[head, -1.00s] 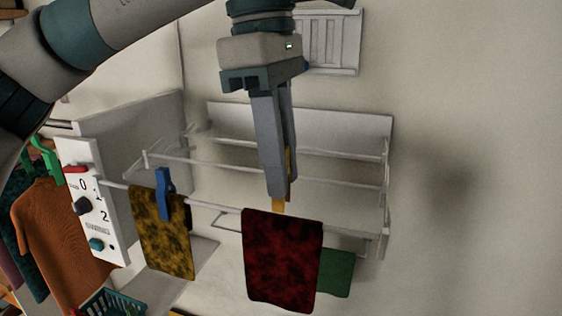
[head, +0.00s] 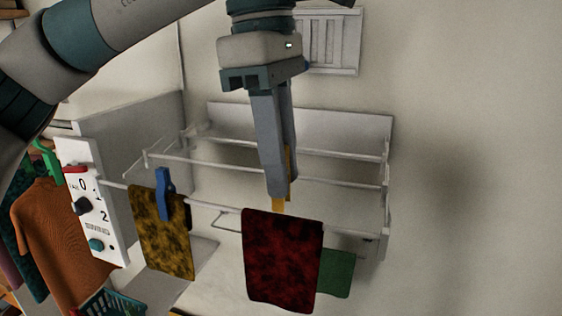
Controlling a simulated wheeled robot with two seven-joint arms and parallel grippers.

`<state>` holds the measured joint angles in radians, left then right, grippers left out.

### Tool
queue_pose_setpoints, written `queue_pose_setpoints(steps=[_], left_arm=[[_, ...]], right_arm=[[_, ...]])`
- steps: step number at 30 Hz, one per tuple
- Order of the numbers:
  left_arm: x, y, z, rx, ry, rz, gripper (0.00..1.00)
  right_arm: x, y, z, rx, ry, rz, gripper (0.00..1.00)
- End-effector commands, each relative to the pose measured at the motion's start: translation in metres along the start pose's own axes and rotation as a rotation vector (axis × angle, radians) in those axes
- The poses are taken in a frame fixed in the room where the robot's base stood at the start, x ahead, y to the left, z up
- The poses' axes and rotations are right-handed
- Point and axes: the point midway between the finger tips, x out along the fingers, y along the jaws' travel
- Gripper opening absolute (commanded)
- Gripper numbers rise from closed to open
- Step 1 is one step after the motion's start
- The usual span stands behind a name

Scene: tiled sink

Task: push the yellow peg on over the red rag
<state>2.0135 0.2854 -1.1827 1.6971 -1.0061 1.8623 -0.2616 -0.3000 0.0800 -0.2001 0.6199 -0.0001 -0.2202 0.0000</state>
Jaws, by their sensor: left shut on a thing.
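The red rag (head: 282,262) hangs over the front rail of the white drying rack. The yellow peg (head: 278,205) shows as a small piece just above the rag's top edge, with more of it between the fingers. My left gripper (head: 279,192) comes down from above and is shut on the peg. The fingers hide most of the peg, and I cannot tell whether its lower end touches the rag. My right gripper is not in view.
A mottled yellow rag (head: 163,240) hangs to the left on the same rail, held by a blue peg (head: 164,195). A green cloth (head: 336,273) hangs behind the red rag. A white panel with knobs (head: 92,205) stands at left. The wall at right is clear.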

Motion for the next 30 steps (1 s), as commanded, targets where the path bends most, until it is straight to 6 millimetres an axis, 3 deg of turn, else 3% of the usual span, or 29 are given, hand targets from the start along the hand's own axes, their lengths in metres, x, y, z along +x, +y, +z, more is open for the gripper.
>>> queue_pose_setpoints(steps=[30], left_arm=[[0.0091, -0.0001, -0.0011, 0.000, -0.001, 0.000, 0.01]], right_arm=[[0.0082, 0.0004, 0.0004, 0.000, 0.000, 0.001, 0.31]])
